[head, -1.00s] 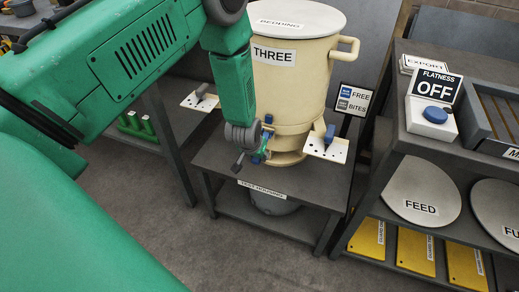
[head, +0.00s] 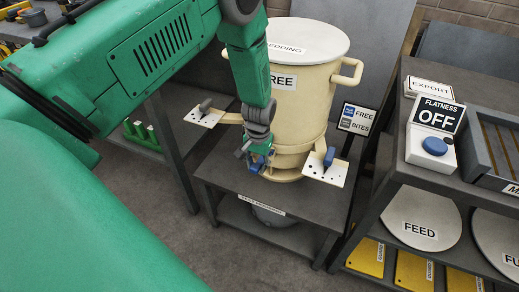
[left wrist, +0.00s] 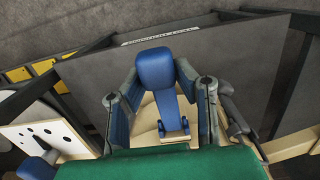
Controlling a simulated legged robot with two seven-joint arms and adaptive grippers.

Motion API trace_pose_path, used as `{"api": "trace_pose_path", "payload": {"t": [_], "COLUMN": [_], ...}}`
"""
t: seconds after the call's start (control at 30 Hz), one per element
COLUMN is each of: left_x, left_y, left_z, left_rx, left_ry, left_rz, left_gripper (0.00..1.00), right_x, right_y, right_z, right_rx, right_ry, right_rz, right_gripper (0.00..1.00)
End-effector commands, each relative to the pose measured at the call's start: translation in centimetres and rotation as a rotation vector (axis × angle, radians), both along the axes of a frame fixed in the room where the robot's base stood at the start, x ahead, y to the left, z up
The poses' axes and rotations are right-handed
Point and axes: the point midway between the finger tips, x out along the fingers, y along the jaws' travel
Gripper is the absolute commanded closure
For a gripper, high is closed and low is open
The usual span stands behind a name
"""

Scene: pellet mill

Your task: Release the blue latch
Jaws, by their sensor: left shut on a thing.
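A cream vessel (head: 302,105) labelled THREE stands on a dark grey stand. My left gripper (head: 258,160) is low at its front left side. In the left wrist view, a blue latch (left wrist: 156,72) with an upright paddle sits between the two fingers of my left gripper (left wrist: 158,88), which is shut on it. The latch's foot rests on a cream part. In the head view the gripper hides most of this latch. Another blue lever (head: 329,156) stands on a white plate (head: 325,171) at the right. My right gripper is not in view.
A grey lever (head: 205,105) stands on a white plate at the left. A sign (head: 357,118) reads FREE beside blue and BITES beside grey. A shelf unit (head: 390,150) with a FLATNESS OFF box (head: 432,148) stands close on the right.

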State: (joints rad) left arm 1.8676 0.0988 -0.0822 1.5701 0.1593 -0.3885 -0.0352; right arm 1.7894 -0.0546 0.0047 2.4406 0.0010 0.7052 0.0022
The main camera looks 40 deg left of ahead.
Motion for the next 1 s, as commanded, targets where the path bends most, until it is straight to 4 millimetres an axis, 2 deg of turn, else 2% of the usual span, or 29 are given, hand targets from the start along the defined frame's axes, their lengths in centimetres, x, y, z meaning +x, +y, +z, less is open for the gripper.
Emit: {"api": "trace_pose_path", "payload": {"t": [0.03,0.33,0.37,0.4,0.77,0.87,1.0], "left_x": [0.7,0.7,0.7,0.7,0.3,0.5,0.7], "left_y": [0.2,0.2,0.2,0.2,0.1,0.1,0.1], "left_z": [0.2,0.2,0.2,0.2,0.3,1.2,3.7], "left_rx": [0.003,0.003,0.003,0.003,0.001,0.001,0.001], "left_ry": [-0.017,-0.018,-0.018,-0.017,-0.009,-0.010,-0.011], "left_rz": [0.001,0.001,0.001,0.001,0.000,0.000,0.001], "left_gripper": [1.00,1.00,0.69,0.55,0.53,0.53,0.53], "right_x": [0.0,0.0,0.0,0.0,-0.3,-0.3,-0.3], "right_y": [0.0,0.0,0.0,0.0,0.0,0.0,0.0], "right_z": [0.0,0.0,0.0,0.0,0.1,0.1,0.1], "right_rx": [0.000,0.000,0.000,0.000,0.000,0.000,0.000], "right_ry": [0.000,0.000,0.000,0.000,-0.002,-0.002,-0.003], "right_rz": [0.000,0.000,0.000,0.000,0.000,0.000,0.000], "right_gripper": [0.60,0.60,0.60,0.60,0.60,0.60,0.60]}}
